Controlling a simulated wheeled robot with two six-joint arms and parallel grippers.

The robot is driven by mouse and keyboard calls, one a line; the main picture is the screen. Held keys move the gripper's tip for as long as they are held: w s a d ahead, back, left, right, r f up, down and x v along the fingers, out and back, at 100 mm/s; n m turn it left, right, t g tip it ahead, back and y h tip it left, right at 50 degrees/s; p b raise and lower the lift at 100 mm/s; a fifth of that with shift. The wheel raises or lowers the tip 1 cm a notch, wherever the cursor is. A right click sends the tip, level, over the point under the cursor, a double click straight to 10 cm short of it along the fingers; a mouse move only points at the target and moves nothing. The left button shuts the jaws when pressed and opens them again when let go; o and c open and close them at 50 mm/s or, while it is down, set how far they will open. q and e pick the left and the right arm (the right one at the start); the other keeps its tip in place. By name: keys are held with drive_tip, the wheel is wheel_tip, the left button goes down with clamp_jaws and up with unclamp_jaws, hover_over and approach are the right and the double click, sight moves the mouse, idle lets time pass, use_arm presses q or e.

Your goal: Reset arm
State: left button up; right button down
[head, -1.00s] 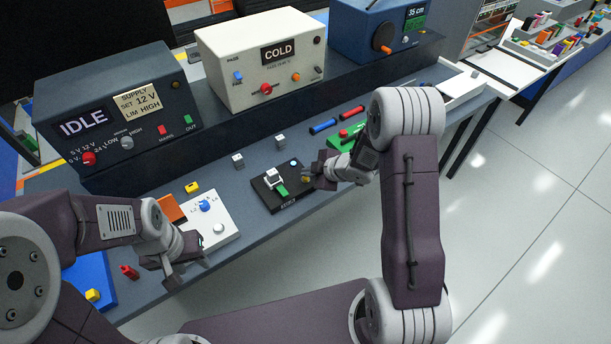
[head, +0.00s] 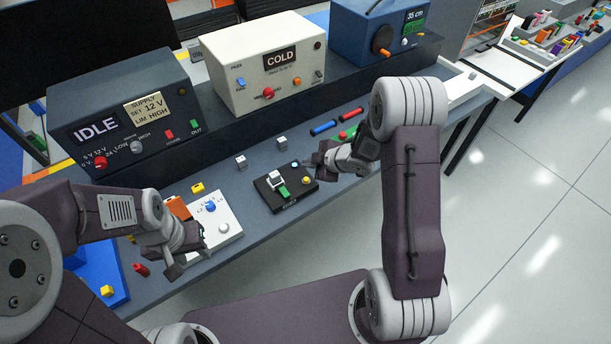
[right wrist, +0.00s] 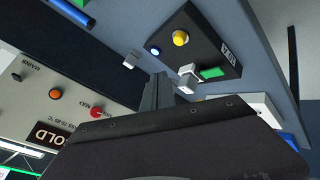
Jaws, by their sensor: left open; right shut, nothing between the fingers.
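My left gripper (head: 192,262) is over the bench's front edge at the left, just in front of a white panel with a blue knob (head: 214,219). It is open and holds nothing. My right gripper (head: 312,166) is at the middle of the bench, just behind and to the right of a small black box (head: 270,203) with a green part, a white block and a yellow button. It is shut and empty. In the right wrist view the shut fingers (right wrist: 158,82) point toward the bench, and the black box (right wrist: 222,48) lies beside them with its yellow and blue buttons visible.
A supply unit reading IDLE (head: 100,130), a white unit reading COLD (head: 245,87) and a blue unit reading 35 cm (head: 365,52) stand along the back shelf. Red and blue cylinders (head: 323,128) lie near a green part. Open floor (head: 540,190) lies at the right.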

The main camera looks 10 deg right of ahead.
drive_tip(key=shift+a, duration=0.15)
wheel_tip(320, 180, up, 9)
drive_tip(key=a+m+t+h+b, duration=0.1)
drive_tip(key=a+t, duration=0.1)
drive_tip(key=s+d+f+m+g+h, duration=0.1)
drive_tip(key=s+d+f+m+g, duration=0.1)
drive_tip(key=s+m+g, duration=0.2)
drive_tip(key=s+d+f+m+g+h, duration=0.2)
drive_tip(key=s+m, duration=0.8)
drive_tip(key=s, duration=0.9)
drive_tip(key=f+g, duration=0.1)
drive_tip(key=g, duration=0.1)
drive_tip(key=shift+s+f+m+g+h+b, duration=0.3)
drive_tip(key=shift+f+m+b, duration=0.05)
drive_tip(key=shift+m, duration=0.05)
drive_tip(key=shift+s+d, duration=0.1)
